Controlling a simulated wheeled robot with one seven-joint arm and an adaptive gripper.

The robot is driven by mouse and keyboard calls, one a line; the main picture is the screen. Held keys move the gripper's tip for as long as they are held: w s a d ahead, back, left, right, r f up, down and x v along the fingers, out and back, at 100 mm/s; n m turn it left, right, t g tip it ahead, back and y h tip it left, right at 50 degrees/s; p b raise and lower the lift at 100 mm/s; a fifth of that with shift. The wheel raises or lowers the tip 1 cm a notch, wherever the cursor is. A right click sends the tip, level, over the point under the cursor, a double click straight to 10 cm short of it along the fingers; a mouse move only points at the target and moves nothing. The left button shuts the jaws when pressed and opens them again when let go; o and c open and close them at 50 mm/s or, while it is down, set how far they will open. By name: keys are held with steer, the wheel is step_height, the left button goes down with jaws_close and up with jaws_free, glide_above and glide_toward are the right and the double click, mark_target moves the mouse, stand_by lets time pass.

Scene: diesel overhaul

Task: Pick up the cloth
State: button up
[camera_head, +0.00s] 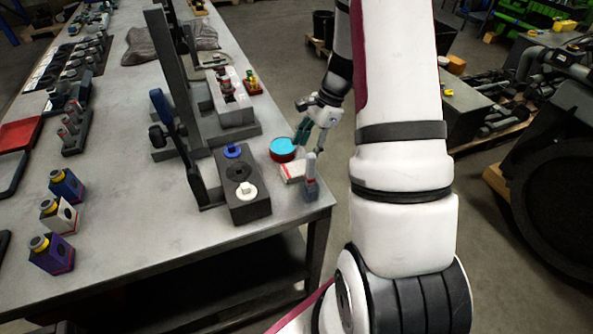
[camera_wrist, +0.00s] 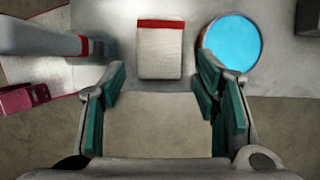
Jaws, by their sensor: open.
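A pale, flat rectangular piece with a red band, which looks like the folded cloth (camera_head: 291,172), lies near the right edge of the bench. In the wrist view the cloth (camera_wrist: 160,55) lies just ahead of the fingertips, roughly centred between them. My gripper (camera_head: 313,140) is over the bench's right edge, beside the cloth. In the wrist view my gripper (camera_wrist: 162,78) is open, with green-padded fingers spread and nothing between them. Whether the fingers touch anything is hard to tell.
A red tin with a cyan top (camera_head: 283,150) stands close to the cloth; it also shows in the wrist view (camera_wrist: 232,43). A grey upright bottle-like object (camera_head: 311,182) stands on the cloth's other side. A dark block with round fittings (camera_head: 243,200) is to the left. Crumpled grey fabric (camera_head: 140,46) lies farther back.

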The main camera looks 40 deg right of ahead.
mark_target(295, 168)
steer(key=shift+a+p+x, duration=0.15)
steer(key=shift+p+x, duration=0.25)
steer(key=shift+x, duration=1.3)
steer(key=shift+a+p+x, duration=0.15)
steer(key=shift+p+x, duration=0.2)
steer(key=shift+x, duration=1.4)
steer(key=shift+r, duration=0.15)
steer(key=shift+c, duration=0.3)
steer(key=c, duration=0.8)
